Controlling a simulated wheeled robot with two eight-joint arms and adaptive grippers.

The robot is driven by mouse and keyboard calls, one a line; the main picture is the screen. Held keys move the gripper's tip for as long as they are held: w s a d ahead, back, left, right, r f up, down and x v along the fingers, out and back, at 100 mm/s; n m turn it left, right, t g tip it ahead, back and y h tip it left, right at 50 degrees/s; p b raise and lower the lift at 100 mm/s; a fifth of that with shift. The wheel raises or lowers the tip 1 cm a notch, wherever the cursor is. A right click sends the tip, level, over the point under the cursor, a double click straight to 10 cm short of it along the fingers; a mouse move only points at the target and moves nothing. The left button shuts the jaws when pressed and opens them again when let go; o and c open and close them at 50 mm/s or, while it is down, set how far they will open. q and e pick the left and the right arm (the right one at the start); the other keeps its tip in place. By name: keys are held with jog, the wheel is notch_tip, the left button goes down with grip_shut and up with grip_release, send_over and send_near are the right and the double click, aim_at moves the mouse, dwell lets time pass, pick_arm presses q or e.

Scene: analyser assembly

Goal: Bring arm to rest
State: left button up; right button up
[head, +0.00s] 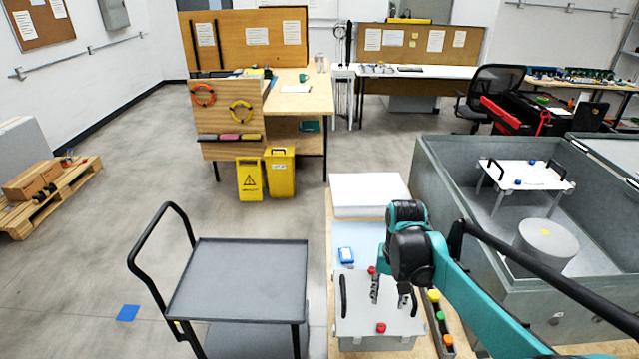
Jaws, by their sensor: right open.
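My right arm (450,265) comes in from the lower right, teal with a black wrist. Its gripper (389,292) points down over a grey-white box (365,325) on the workbench, with its fingers apart. The box has black handles and red knobs on top. One red knob (371,270) shows close to the left finger; I cannot tell whether they touch. No held object is visible between the fingers. My left gripper is not in view.
A grey cart (237,280) stands left of the bench. A blue-and-white item (346,255) and a white block (368,192) lie behind the box. A strip with coloured knobs (438,320) lies right of it. A large grey bin (465,180) stands at right, holding a white-topped stand (527,175).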

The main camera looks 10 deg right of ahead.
jog(key=s+a+n+t+b, duration=0.2)
jog(key=s+a+n+t, duration=0.3)
jog(key=s+a+t, duration=0.2)
jog(key=s+a, duration=0.2)
jog(key=a, duration=0.1)
jog(key=shift+s+a+f, duration=0.15)
jog(key=shift+s+f, duration=0.15)
jog(key=shift+f, duration=0.05)
dwell(0.5)
